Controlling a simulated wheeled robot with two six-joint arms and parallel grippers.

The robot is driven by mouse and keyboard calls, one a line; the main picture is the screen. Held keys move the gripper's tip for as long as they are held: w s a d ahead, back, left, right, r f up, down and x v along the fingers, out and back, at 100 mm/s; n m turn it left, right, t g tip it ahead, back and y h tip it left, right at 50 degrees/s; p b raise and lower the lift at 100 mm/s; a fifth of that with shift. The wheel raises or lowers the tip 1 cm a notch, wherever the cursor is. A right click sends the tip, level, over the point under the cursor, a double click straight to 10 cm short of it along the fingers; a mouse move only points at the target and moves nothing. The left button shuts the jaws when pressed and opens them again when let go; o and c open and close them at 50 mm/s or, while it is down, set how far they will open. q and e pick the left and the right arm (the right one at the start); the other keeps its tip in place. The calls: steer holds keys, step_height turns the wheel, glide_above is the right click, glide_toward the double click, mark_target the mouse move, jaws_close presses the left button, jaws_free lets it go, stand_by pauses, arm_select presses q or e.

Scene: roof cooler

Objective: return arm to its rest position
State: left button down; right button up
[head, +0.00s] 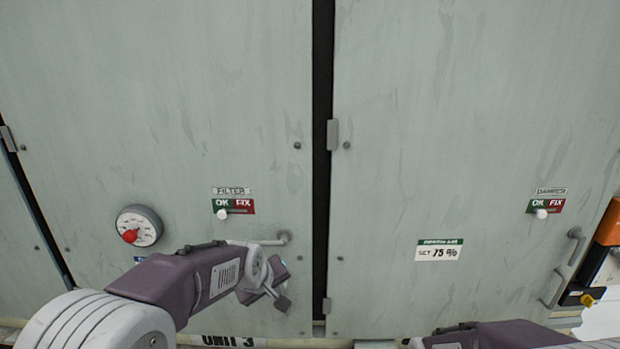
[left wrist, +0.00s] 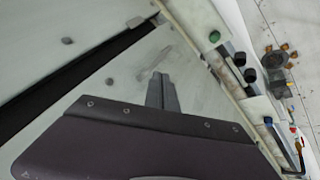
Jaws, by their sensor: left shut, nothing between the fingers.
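My left arm (head: 205,275) reaches in from the lower left in the head view, in front of the left cabinet door (head: 160,90). My left gripper (head: 281,301) is small and partly turned away there, low on that door and below its handle (head: 284,238). In the left wrist view the two dark fingers of this gripper (left wrist: 160,78) lie together with nothing between them, against the pale panel. Part of my right arm (head: 490,336) shows at the bottom right of the head view. Its gripper is out of sight.
The left door has a round gauge (head: 139,226) and a FILTER tag (head: 233,206). The right door (head: 430,100) has a DAMPER tag (head: 546,206), a 75 % label (head: 438,250) and a handle (head: 553,287). An orange object (head: 608,225) stands at the right edge.

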arm_select(q)
steer(key=s+a+f+m+g+b, duration=0.1)
steer(key=s+a+f+m+g, duration=0.1)
steer(key=s+f, duration=0.5)
steer(key=s+a+f+m+g+y+b, duration=0.1)
steer(key=s+a+f+m+g, duration=0.2)
steer(key=s+a+f, duration=0.4)
steer(key=s+f+m, duration=0.1)
steer(key=s, duration=0.8)
steer(key=shift+s+a+f, duration=0.15)
steer(key=shift+a+f, duration=0.1)
arm_select(e)
step_height(320, 180, down, 4)
steer(key=shift+s+a+r, duration=0.1)
steer(key=shift+s+r, duration=0.05)
steer(key=shift+r, duration=0.05)
arm_select(q)
steer(key=shift+a, duration=0.1)
arm_select(e)
steer(key=shift+a, duration=0.1)
